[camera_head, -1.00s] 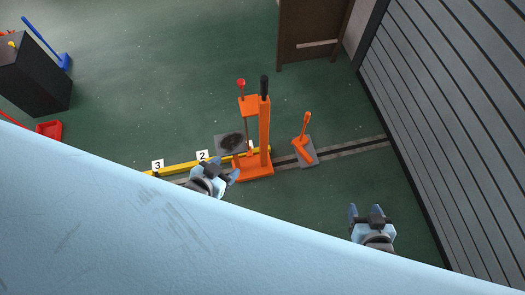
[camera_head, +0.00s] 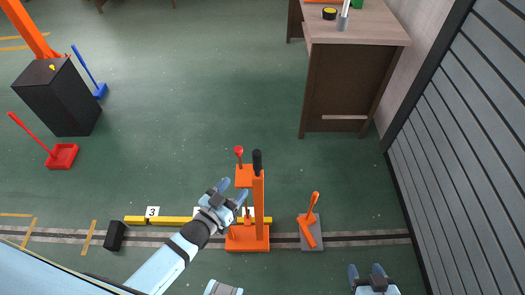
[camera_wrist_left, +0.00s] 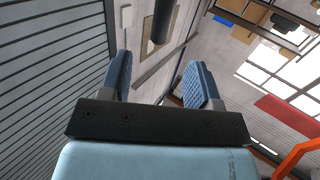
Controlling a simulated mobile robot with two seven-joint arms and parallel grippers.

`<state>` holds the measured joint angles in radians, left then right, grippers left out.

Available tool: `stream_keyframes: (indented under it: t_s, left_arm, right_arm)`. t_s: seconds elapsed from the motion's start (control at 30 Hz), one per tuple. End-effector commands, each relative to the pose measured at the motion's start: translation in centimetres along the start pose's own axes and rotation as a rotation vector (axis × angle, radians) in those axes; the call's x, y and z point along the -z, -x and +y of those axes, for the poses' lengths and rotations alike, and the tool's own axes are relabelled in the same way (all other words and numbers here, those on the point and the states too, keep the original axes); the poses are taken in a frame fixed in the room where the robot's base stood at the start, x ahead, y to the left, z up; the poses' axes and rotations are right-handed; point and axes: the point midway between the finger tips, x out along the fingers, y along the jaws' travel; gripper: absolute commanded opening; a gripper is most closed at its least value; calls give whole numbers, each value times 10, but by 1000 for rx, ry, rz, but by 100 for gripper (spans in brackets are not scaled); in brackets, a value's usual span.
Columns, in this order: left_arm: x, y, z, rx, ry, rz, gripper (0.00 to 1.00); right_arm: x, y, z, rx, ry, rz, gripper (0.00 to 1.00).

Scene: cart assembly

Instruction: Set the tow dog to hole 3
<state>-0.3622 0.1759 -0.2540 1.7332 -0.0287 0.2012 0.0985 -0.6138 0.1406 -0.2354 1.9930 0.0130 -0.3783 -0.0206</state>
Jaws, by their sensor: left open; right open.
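An orange post (camera_head: 259,200) with a black handle (camera_head: 257,162) stands on an orange base over the floor track. A red-knobbed rod (camera_head: 239,152) rises from a bracket on its left side. A yellow bar (camera_head: 178,221) runs left from the base, with a "3" plate (camera_head: 152,211) near its left end. I cannot tell which part is the tow dog. My left gripper (camera_head: 236,190) is open just left of the post, hiding part of the bar. In the left wrist view, the black handle (camera_wrist_left: 162,22) shows beyond the open fingers. My right gripper (camera_head: 367,270) is open and empty at lower right.
An orange lever on a grey plate (camera_head: 311,240) stands right of the post. A small black block (camera_head: 115,236) sits by the track at left. A workbench (camera_head: 345,80), a ribbed shutter (camera_head: 460,140) and a black box (camera_head: 58,97) stand around. Floor between is clear.

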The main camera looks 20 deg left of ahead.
Motion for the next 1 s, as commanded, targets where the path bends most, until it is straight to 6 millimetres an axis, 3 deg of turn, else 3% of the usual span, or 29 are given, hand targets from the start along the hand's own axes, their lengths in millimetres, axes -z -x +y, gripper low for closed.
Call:
stream_keyframes:
  t_s: [0.33, 0.7, 1.0]
  left_arm:
    - [0, -22, -2, -6, -1, 35, 57]
    - [3, -99, -2, -5, -2, 35, 57]
    - [3, -138, -1, -6, -2, 32, 57]
  right_arm:
    - [-2, -1, -2, 2, -4, 1, 57]
    - [1, 2, -2, 1, -4, 1, 57]
    - [2, 2, 0, -2, -2, 0, 57]
